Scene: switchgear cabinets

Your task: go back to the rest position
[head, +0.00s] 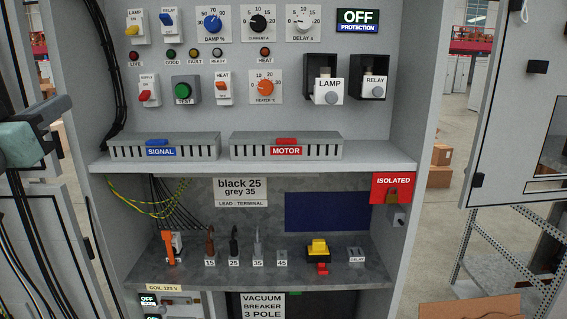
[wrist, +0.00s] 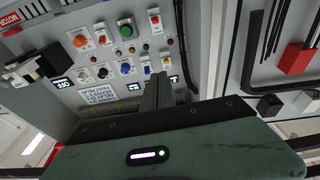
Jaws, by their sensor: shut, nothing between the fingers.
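My gripper shows in the wrist view (wrist: 157,92), with its dark fingers together and nothing between them. Its green-grey body fills the bottom of that view. In the head view, part of a green-grey and black body, which looks like my gripper, is at the left edge, to the left of the open cabinet (head: 401,120) and apart from its control panel. Its fingertips are not clear there. The wrist view shows the control panel (wrist: 108,62) upside down beyond the fingers, with its knobs, buttons and switches.
The shelf (head: 250,160) carries SIGNAL (head: 160,148) and MOTOR (head: 286,148) terminal blocks. Below, the lower shelf (head: 210,267) holds several leads and a yellow-red switch (head: 318,249). Black cables hang at the left. An open door (head: 520,110) stands at the right.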

